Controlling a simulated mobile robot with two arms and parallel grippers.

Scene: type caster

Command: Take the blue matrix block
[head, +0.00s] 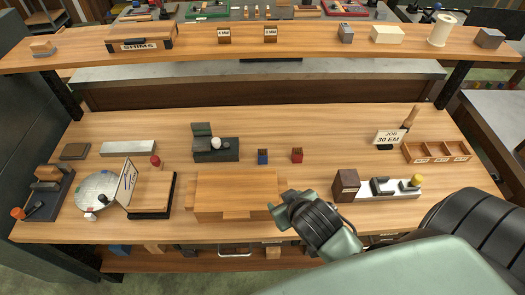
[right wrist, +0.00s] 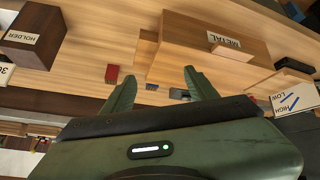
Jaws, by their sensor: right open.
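The blue matrix block (head: 262,157) stands upright on the bench, a little left of a similar red block (head: 297,155). In the right wrist view the blue block (right wrist: 152,87) shows small between my fingers and beyond them, with the red block (right wrist: 112,75) to its left. My right gripper (head: 278,208) is at the right end of the wooden box, on the near side of the blue block and apart from it. In the right wrist view its fingers (right wrist: 158,80) are open with nothing between them. My left gripper is not in view.
The wooden box (head: 235,193), labelled METAL in the right wrist view (right wrist: 220,42), lies in front of the blocks. The dark HOLDER block (head: 346,184) is to the right. A dark stand (head: 215,152) is left of the blue block. Bench behind the blocks is clear.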

